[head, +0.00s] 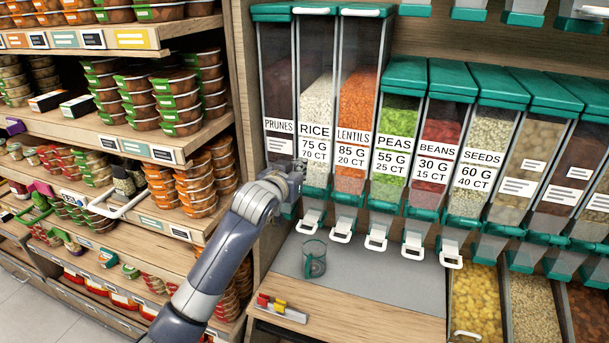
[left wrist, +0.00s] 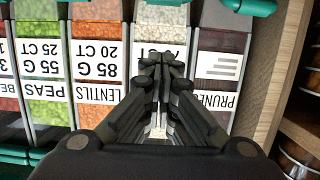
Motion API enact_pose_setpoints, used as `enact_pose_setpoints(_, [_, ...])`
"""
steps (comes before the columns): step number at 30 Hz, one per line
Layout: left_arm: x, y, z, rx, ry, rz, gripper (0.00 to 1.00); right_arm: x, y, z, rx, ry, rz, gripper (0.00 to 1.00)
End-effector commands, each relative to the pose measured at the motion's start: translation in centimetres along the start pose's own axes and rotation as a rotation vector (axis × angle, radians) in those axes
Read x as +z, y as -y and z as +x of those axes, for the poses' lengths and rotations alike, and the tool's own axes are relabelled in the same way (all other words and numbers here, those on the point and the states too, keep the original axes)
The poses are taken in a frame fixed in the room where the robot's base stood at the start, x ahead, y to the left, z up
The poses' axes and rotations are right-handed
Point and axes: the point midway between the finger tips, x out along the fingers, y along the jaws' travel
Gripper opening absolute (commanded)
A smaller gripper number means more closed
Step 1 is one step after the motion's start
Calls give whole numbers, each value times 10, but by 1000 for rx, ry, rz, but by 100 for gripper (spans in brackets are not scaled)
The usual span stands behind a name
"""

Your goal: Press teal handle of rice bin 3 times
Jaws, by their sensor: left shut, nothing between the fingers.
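The rice bin (head: 317,105) is a tall clear dispenser of white grains, labelled RICE 75 G, between the prunes and lentils bins. Its teal lower part (head: 314,194) shows in the head view, with a pale spout and a white loop handle (head: 307,228) below. My left gripper (head: 296,168) is shut and empty, in front of the lower prunes and rice bins. In the left wrist view, which is upside down, the closed fingers (left wrist: 161,62) cover much of the rice label, and rice grains (left wrist: 160,28) show beyond. I cannot tell whether the fingertips touch the bin. My right gripper is out of view.
A clear cup (head: 314,260) stands on the grey counter (head: 385,290) below the dispensers. The lentils bin (head: 358,100) is close on the right and the prunes bin (head: 277,95) on the left. Stocked shelves (head: 130,134) and a wooden side panel flank my left arm.

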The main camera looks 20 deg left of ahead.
Motion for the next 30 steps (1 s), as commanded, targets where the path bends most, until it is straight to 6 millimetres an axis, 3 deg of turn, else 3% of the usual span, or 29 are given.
enact_pose_setpoints(15, [0, 0, 63, -1, 3, 1, 0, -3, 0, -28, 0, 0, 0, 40])
enact_pose_setpoints(22, [28, 0, 52, -1, 2, 0, 0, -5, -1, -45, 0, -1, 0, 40])
enact_pose_setpoints(30, [38, 0, 49, -1, -1, 1, 0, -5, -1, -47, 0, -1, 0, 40])
